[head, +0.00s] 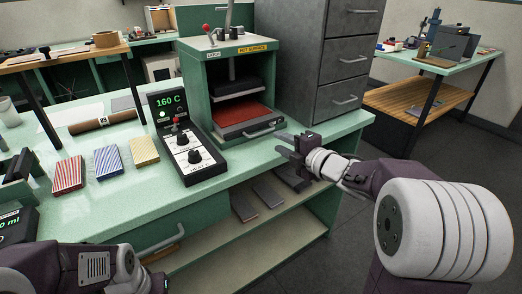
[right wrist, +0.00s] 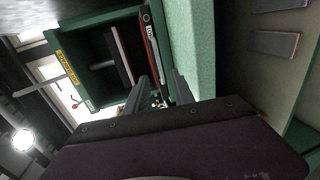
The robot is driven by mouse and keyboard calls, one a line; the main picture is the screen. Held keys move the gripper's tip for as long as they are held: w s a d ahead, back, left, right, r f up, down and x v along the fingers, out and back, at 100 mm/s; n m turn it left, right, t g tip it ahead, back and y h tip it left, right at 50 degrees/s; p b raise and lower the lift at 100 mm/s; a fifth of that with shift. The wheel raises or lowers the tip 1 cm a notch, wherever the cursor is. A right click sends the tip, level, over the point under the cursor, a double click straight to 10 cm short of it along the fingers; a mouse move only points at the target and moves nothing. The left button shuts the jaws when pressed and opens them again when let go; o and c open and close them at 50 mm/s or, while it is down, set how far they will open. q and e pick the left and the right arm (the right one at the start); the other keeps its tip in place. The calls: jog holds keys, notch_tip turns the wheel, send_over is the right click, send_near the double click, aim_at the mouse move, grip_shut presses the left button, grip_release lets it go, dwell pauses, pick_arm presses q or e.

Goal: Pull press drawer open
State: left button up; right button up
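The green press (head: 201,88) stands on the bench with its front open. Its drawer (head: 247,116), with a red pad on top and a metal handle (head: 262,133) on its front, sits low in the press. My right gripper (head: 284,147) is just in front and to the right of the handle, with its fingers apart. In the right wrist view, the two fingers (right wrist: 163,88) point toward the drawer front (right wrist: 149,35); I cannot tell whether they touch the handle. Only part of my left arm shows at the lower left; its fingers are out of view.
A control box (head: 184,148) reading 160 C stands left of the press. A grey drawer cabinet (head: 327,70) stands behind and right. Colored blocks (head: 109,162) lie on the left bench. A lower shelf (head: 235,245) holds several dark slabs.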

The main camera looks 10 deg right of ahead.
jog(key=b+x, duration=0.1)
jog(key=x, duration=0.6)
jog(key=shift+w, duration=0.25)
jog(key=shift+w+a+f, duration=0.1)
jog(key=shift+w+a, duration=0.1)
jog(key=shift+w, duration=0.45)
jog(key=shift+c, duration=0.3)
grip_shut()
